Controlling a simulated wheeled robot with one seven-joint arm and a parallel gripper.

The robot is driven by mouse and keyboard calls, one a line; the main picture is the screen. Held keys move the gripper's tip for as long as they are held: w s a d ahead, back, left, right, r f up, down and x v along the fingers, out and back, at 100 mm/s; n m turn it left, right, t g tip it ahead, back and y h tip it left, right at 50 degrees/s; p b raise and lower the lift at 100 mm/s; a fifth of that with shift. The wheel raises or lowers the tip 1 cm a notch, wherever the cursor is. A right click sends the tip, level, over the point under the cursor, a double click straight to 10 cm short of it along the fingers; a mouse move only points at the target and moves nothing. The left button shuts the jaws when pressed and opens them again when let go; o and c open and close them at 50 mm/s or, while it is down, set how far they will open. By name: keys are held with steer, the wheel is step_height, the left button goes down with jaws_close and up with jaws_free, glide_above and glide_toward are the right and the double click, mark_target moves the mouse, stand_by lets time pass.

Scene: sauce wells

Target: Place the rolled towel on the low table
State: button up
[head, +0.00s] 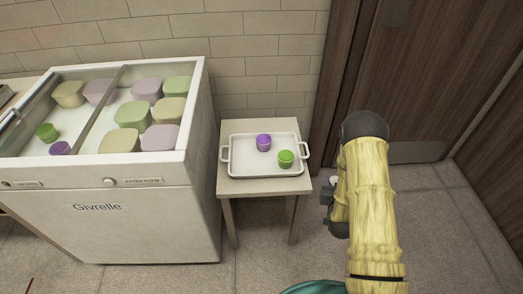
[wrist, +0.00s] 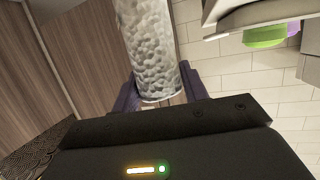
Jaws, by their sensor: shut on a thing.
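My gripper (wrist: 160,100) is shut on the rolled towel (wrist: 150,45), a grey-white, rough-textured cylinder standing between the two fingers in the wrist view. In the head view my gripper (head: 330,205) is just right of the low table (head: 234,186), and my arm hides most of it. Only a small pale bit, perhaps the towel, shows there. The low table is small and light, with a white two-handled tray (head: 238,168) on it. A purple cup (head: 263,143) and a green cup (head: 286,159) sit on the tray.
A white chest freezer (head: 140,225) with pastel tubs and two small cups inside stands left of the table. A tiled wall is behind it, and a brown wooden door (head: 430,80) is to the right. A teal round thing (head: 315,287) shows at the bottom edge. The tray fills most of the tabletop.

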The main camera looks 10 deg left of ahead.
steer(key=a+r+n+g+y, duration=0.1)
steer(key=a+r+n+y, duration=0.3)
steer(key=a+r, duration=0.7)
steer(key=w+a+r+n+g+y, duration=0.1)
steer(key=a+r+y, duration=0.4)
steer(key=a+r, duration=0.6)
steer(key=a+n+g, duration=0.1)
steer(key=a+n, duration=0.1)
steer(key=a, duration=0.3)
steer(key=shift+w+a+r+n+g, duration=0.2)
steer(key=shift+a+n+g, duration=0.1)
steer(key=shift+n, duration=0.1)
